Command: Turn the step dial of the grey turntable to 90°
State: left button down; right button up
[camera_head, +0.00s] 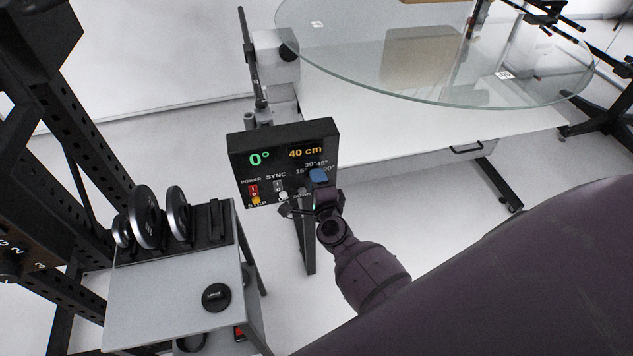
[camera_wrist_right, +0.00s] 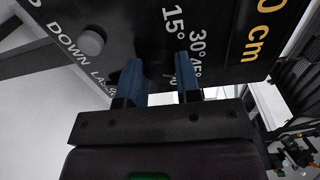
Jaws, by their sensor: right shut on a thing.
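The black control panel (camera_head: 284,139) stands at the near left of the round glass turntable (camera_head: 370,87). Its display reads a green 0° and a yellow 40 cm. My right gripper (camera_head: 318,177) is at the panel's lower right, by the step angle labels. In the right wrist view, my right gripper (camera_wrist_right: 159,75) has its two blue fingers against the panel, on either side of the step dial's place. It is shut on the step dial, which the fingers and dark shading mostly hide. I cannot read the dial's pointer. The labels 15°, 30° and 45° show around it. My left gripper is not in view.
A red power switch (camera_head: 253,190), a sync switch (camera_head: 278,185) and an orange stop button (camera_head: 256,201) sit left of the gripper. A grey button (camera_wrist_right: 91,42) is close by. A trolley (camera_head: 170,292) with black discs stands at the left.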

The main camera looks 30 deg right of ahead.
pick_arm(q)
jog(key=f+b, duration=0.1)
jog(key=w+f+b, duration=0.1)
jog(key=b, duration=0.1)
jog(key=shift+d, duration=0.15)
pick_arm(e)
jog(key=m, duration=0.9)
jog(key=shift+f+m+y, duration=0.1)
jog(key=shift+m+y, duration=0.2)
jog(key=shift+m, duration=0.1)
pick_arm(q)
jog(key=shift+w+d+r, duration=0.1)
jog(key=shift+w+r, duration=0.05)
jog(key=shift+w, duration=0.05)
pick_arm(e)
jog(key=o, duration=0.7)
jog(key=shift+o, duration=1.2)
pick_arm(q)
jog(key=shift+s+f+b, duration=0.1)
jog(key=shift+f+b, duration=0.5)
jog(key=shift+b, duration=0.15)
pick_arm(e)
jog(key=v, duration=1.1)
